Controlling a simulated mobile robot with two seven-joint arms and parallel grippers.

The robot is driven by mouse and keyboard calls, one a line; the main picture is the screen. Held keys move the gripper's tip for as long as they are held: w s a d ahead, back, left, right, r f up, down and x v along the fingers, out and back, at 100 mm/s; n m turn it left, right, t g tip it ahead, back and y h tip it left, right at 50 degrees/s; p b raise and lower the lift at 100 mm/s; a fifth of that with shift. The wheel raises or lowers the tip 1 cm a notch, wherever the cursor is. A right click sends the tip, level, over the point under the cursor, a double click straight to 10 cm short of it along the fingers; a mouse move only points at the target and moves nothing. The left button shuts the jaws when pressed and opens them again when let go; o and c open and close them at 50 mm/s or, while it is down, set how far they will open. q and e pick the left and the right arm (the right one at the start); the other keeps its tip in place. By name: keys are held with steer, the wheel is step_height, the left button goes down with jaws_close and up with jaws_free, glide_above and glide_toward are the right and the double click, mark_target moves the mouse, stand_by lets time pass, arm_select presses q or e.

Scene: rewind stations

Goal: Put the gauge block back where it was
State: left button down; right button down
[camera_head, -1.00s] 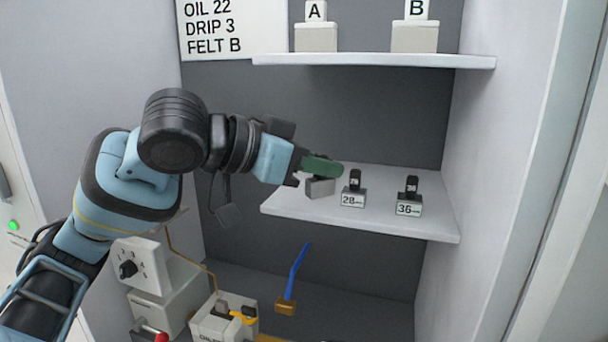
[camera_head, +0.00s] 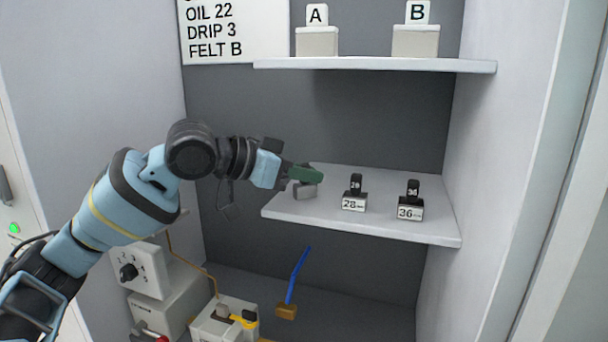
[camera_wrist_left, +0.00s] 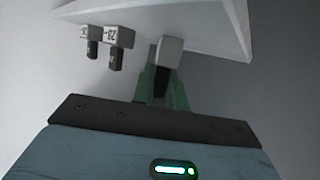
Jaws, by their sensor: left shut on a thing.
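My left gripper (camera_head: 305,174), with green fingers, is shut on the black grip of a grey gauge block (camera_head: 304,191). The block is over the left part of the middle shelf (camera_head: 390,229); I cannot tell whether it touches the shelf. No number shows on it. In the left wrist view the black grip (camera_wrist_left: 161,83) is between the fingers and the grey body (camera_wrist_left: 170,50) lies beyond their tips. To its right in the head view stand a 28 block (camera_head: 354,201) and a 36 block (camera_head: 410,208), both upright. My right gripper is not in view.
The upper shelf (camera_head: 375,64) carries boxes A (camera_head: 317,40) and B (camera_head: 415,40). A sign (camera_head: 230,30) is at upper left. Below are a dial unit (camera_head: 140,270) and a blue-handled brush (camera_head: 298,275). The middle shelf's right end is clear.

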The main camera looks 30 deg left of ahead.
arm_select(q)
steer(key=shift+f, duration=0.25)
steer(key=c, duration=1.4)
jaws_free()
steer(key=shift+r, duration=0.1)
steer(key=v, duration=0.7)
steer(key=shift+s+a, duration=0.3)
steer(key=shift+a, duration=0.05)
steer(key=shift+v, duration=2.1)
steer(key=shift+d+r, duration=0.1)
steer(key=shift+r, duration=0.05)
